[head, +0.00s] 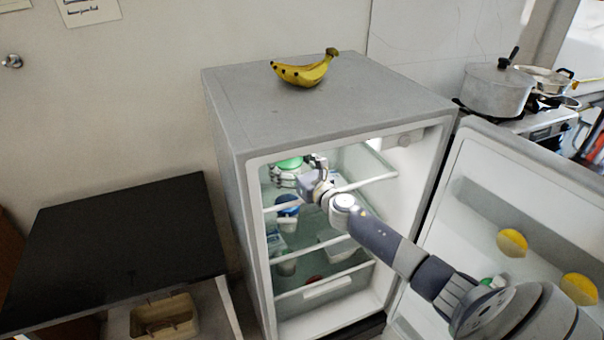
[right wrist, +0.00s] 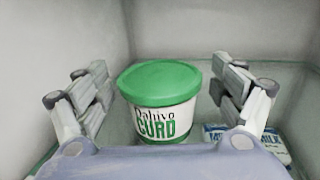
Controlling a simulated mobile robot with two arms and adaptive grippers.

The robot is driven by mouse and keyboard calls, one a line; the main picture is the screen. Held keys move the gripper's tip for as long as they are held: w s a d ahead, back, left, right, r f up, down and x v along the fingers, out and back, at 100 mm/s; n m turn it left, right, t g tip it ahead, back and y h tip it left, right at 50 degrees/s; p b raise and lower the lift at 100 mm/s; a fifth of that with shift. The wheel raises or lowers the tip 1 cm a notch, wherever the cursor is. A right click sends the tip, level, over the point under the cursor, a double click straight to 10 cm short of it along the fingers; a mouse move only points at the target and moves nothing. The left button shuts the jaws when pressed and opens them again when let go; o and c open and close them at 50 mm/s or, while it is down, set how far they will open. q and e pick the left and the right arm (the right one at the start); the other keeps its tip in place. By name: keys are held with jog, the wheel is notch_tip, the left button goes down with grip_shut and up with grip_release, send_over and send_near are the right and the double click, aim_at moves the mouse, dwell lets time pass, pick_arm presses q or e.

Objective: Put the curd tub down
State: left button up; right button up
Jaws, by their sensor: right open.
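The curd tub (right wrist: 158,100) is white with a green lid and green lettering. In the right wrist view it stands upright on a glass fridge shelf (right wrist: 190,72). My right gripper (right wrist: 163,105) is open, with one finger on each side of the tub and a gap on both sides. In the head view the tub's green lid (head: 289,163) shows on the top shelf inside the fridge, at the left. My right gripper (head: 303,172) reaches in beside it, and part of the tub is hidden. My left gripper is not in view.
A milk carton (right wrist: 240,138) lies right of the tub on the shelf. The fridge door (head: 520,210) stands open at the right. Lower shelves hold a blue-lidded container (head: 287,205) and other items. Bananas (head: 305,70) lie on the fridge top. A black table (head: 120,235) stands left.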

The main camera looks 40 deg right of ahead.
jog(key=s+b, duration=0.1)
jog(key=s, duration=1)
jog(key=shift+s+a, duration=0.2)
jog(key=shift+a, duration=0.05)
